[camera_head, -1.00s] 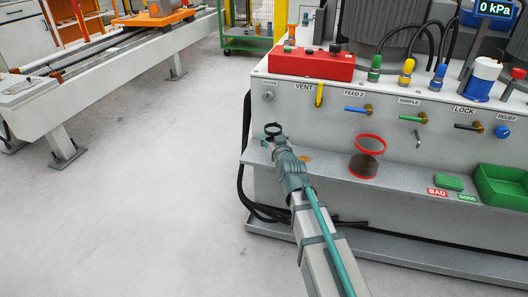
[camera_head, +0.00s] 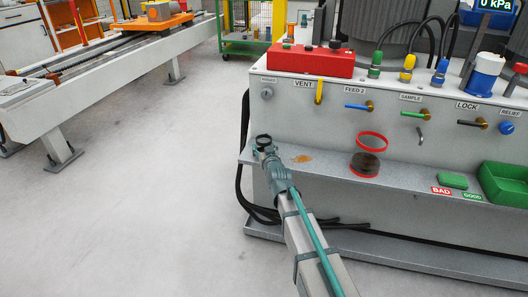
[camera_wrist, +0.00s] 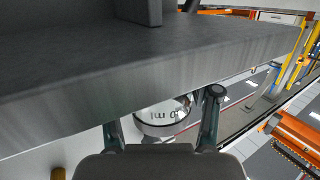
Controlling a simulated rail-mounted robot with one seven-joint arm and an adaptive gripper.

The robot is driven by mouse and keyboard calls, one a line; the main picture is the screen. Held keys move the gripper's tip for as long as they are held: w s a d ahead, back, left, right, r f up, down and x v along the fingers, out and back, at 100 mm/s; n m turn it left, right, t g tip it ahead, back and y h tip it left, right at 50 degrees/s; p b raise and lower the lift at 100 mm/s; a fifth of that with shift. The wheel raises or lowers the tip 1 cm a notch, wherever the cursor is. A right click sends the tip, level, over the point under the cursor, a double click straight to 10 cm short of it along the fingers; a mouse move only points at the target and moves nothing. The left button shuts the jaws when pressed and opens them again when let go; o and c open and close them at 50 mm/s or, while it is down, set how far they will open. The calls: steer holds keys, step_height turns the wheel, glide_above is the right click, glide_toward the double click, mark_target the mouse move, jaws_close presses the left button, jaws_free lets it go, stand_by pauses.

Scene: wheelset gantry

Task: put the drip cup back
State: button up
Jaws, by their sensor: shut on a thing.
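The drip cup (camera_wrist: 163,119) is a clear, pale cup with dark bands and "ml" lettering, between the two fingers of my gripper (camera_wrist: 165,112) in the wrist view. My gripper is shut on it. In the head view my gripper (camera_head: 264,148) is at the left end of the grey shelf (camera_head: 410,178), and the cup's dark round rim (camera_head: 263,140) shows at its tip. Whether the cup touches the shelf cannot be told. A brown stain (camera_head: 302,158) lies on the shelf to the right of my gripper.
A dark, red-rimmed round container (camera_head: 365,164) stands on the shelf, with a red ring (camera_head: 371,143) above it. Valve handles such as FEED 2 (camera_head: 358,106) stick out above. A green block (camera_head: 453,180) and green tray (camera_head: 503,185) are at right.

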steer(key=shift+f, duration=0.1)
steer(key=o, duration=1.3)
steer(key=shift+c, duration=0.2)
